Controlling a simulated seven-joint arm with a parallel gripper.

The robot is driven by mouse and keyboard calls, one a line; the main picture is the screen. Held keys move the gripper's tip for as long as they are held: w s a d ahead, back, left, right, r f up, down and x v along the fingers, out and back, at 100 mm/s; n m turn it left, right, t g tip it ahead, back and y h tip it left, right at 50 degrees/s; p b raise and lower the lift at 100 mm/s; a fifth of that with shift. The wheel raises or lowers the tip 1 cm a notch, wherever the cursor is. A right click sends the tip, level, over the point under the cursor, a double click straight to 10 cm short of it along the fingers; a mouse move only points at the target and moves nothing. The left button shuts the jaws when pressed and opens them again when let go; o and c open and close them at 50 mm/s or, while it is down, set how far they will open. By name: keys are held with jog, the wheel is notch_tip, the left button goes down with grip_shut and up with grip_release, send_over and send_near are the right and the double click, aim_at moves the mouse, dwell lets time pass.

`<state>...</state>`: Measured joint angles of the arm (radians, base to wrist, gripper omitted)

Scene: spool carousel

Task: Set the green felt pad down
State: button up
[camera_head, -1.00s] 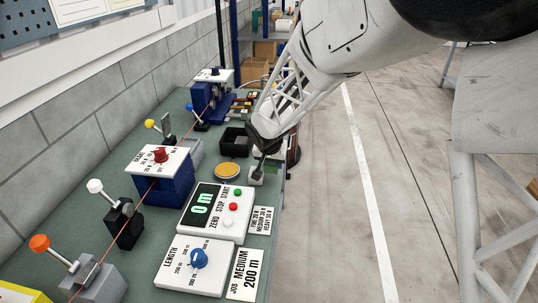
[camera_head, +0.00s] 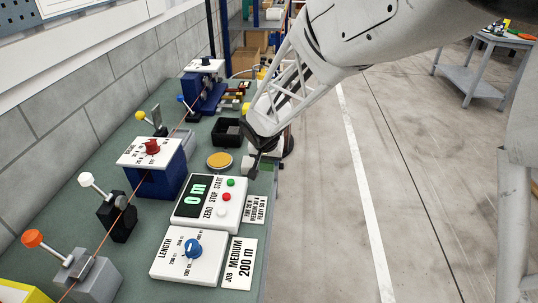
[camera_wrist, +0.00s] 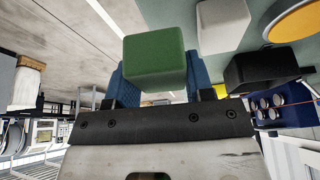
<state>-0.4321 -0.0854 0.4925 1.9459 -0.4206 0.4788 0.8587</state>
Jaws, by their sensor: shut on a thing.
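The green felt pad (camera_wrist: 155,55) shows in the wrist view as a green block with rounded edges. It sits between the blue fingers of my gripper (camera_wrist: 157,82), which is shut on it. In the head view my gripper (camera_head: 253,168) is low over the right edge of the green bench, just right of a yellow disc (camera_head: 219,160). The pad is too small and hidden there to make out clearly. I cannot tell whether it touches anything below. A pale grey block (camera_wrist: 222,24) stands beside the pad in the wrist view, apart from it.
A black open tray (camera_head: 228,131) lies behind the yellow disc. The white counter box (camera_head: 209,203) with buttons and the length dial box (camera_head: 189,256) stand nearer. A copper-coloured wire runs along the bench. The bench's right edge drops to open floor.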

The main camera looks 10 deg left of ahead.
jog(key=shift+a, duration=0.1)
dwell(0.4)
jog(key=w+a+r+n+y, duration=0.2)
jog(key=w+a+n, duration=0.15)
jog(key=a, duration=0.35)
jog(key=w+a+r+n+y, duration=0.1)
jog(key=w+a+r+n, duration=0.2)
jog(key=a+n, duration=0.3)
jog(key=n+g+y, duration=0.2)
jog(key=n+g, duration=0.3)
jog(key=n, duration=0.5)
send_near(176, 131)
jog(key=s+a+r, duration=0.1)
jog(key=s+r, duration=0.3)
jog(key=s, duration=0.1)
jog(key=shift+a, duration=0.25)
jog(key=shift+m, duration=0.25)
jog(key=shift+f, duration=2.45)
jog(key=shift+f, duration=2.5)
jog(key=shift+f, duration=0.15)
